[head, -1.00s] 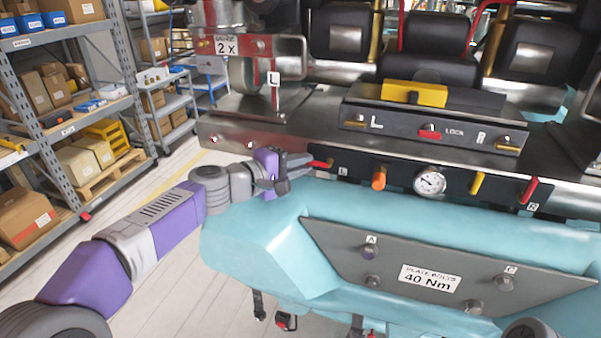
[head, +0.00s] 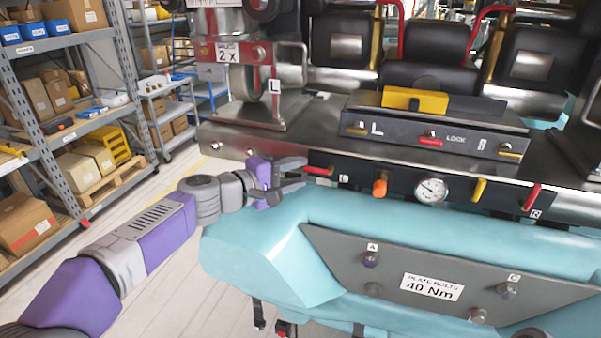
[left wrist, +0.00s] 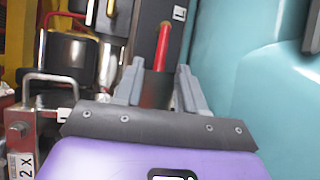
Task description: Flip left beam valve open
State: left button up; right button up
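The left beam valve has a red lever (head: 318,171) at the left end of the dark panel under the metal beam. It points left, roughly level, in the head view. My left gripper (head: 304,173) is open, with its two grey fingers one above the other, pointing right at the lever's tip. In the left wrist view the red lever (left wrist: 163,45) lies in line with the gap between the open fingers (left wrist: 158,80). I cannot tell whether the fingers touch it. My right gripper is not in view.
The panel also carries an orange knob (head: 380,187), a gauge (head: 430,190), a yellow lever (head: 479,190) and another red lever (head: 531,197). The teal nose (head: 270,235) bulges just below my gripper. Shelving (head: 60,130) stands at the left, with open floor between.

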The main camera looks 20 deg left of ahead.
pick_arm(q)
jog(key=v, duration=0.6)
jog(key=shift+b, duration=0.3)
jog(key=shift+d, duration=0.1)
